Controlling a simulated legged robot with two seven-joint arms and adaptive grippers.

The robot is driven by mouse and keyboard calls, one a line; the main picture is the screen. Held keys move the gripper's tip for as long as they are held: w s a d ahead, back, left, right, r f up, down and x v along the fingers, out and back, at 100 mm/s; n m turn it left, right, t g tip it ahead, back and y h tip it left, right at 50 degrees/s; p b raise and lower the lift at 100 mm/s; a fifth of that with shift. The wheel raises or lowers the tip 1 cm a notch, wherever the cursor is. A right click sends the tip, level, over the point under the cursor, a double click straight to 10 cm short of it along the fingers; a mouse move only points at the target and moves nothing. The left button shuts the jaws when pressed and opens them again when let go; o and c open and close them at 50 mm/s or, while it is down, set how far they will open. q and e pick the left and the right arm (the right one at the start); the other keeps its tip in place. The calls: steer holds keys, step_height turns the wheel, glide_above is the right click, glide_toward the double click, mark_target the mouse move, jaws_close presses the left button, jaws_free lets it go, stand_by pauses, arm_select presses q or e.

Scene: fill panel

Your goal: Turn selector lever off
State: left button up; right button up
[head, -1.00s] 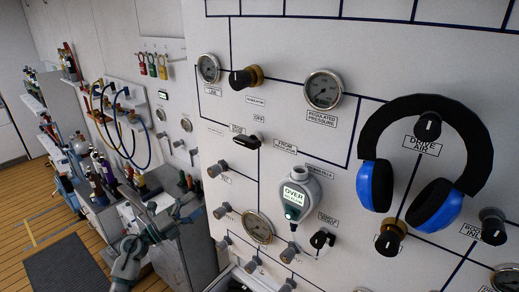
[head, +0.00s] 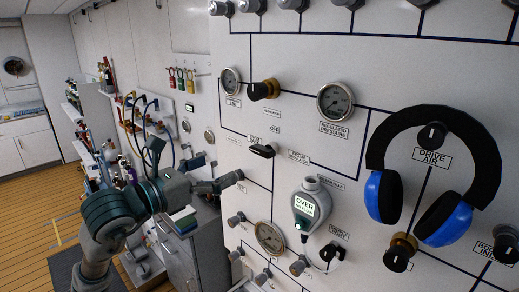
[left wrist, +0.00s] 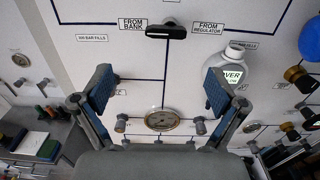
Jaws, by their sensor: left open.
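The selector lever (head: 262,150) is a short black handle on the white panel, lying roughly level. It sits between two labels. In the left wrist view the lever (left wrist: 166,31) is between the "FROM BANK" label (left wrist: 146,24) and the "FROM REGULATOR" label (left wrist: 208,28). My left gripper (head: 214,172) is to the left of the lever and a little below it in the head view. In the left wrist view its two blue-padded fingers (left wrist: 158,90) are spread wide with nothing between them, and the lever lies beyond them. My right gripper is not in view.
A grey handheld meter (head: 309,205) and blue-black ear defenders (head: 386,196) hang right of the lever. A pressure gauge (head: 269,237) and several small valve knobs lie below. Shelves with bottles (head: 105,140) stand at the left.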

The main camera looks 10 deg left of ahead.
mark_target(258, 152)
arm_select(q)
steer(key=p+x, duration=0.1)
steer(key=x, duration=0.3)
steer(key=d+p+x, duration=0.1)
steer(key=x, duration=0.3)
steer(key=s+x, duration=0.1)
steer(key=x, duration=0.4)
steer(key=shift+d+r+p, duration=0.2)
steer(key=shift+d+p, duration=0.05)
steer(key=shift+p, duration=0.15)
steer(key=shift+w, duration=0.25)
steer(key=shift+w+a+f, duration=0.1)
steer(key=shift+a, duration=0.6)
steer(key=shift+c, duration=0.5)
steer(key=c, duration=0.8)
steer(key=shift+d, duration=0.4)
steer(key=shift+c, duration=1.2)
